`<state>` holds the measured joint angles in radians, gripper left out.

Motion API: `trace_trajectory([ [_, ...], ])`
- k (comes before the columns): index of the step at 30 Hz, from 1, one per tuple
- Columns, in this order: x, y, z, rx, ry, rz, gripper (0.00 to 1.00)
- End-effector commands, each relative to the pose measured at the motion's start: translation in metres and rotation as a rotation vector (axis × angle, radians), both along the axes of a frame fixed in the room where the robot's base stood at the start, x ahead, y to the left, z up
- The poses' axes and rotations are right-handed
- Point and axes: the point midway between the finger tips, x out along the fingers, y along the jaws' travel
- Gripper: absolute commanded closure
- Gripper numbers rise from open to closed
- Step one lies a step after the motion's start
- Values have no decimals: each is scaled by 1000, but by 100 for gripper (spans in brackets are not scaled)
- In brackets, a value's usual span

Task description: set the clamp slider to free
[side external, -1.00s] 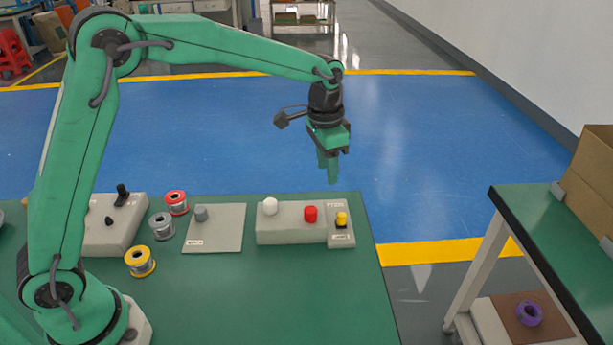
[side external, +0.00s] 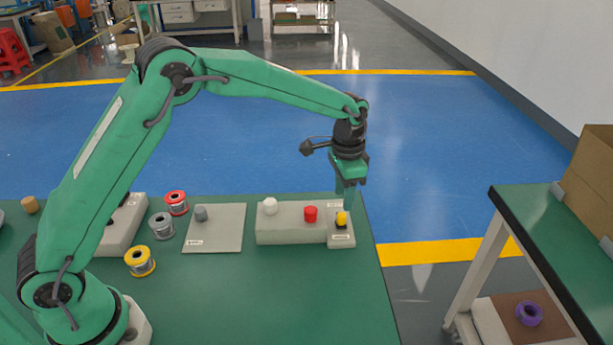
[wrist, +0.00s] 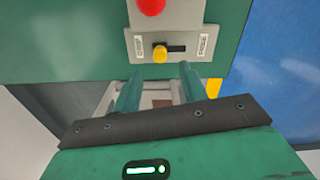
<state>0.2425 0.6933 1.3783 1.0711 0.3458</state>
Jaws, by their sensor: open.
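The clamp slider has a yellow knob (wrist: 160,54) in a dark slot on a pale plate (wrist: 178,35). In the wrist view the knob is at the slot's left end, beside a small label (wrist: 138,46). The slot's empty part runs right towards another label (wrist: 203,46); these appear to read GRIP and FREE, but are small. In the side view the knob (side external: 342,218) stands at the right end of the pale box. My gripper (side external: 348,207) is above and close to the knob. In the wrist view its open fingers (wrist: 160,82) are empty, apart and below the knob in the picture.
A red button (side external: 310,214) and a white knob (side external: 270,206) stand left of the slider. A grey plate with a grey peg (side external: 201,213) and several wire spools (side external: 140,262) are further left. The green table's front (side external: 300,300) is clear. A side stand (side external: 560,250) is at right.

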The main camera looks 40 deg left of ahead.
Motion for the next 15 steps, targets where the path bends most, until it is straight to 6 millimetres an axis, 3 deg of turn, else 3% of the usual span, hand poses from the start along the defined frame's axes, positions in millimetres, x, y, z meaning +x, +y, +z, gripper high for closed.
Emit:
trace_trajectory([
  [9, 0, 0, -39, 1, 1, 0, 58],
  [15, 0, 0, -53, 0, 0, 0, 58],
])
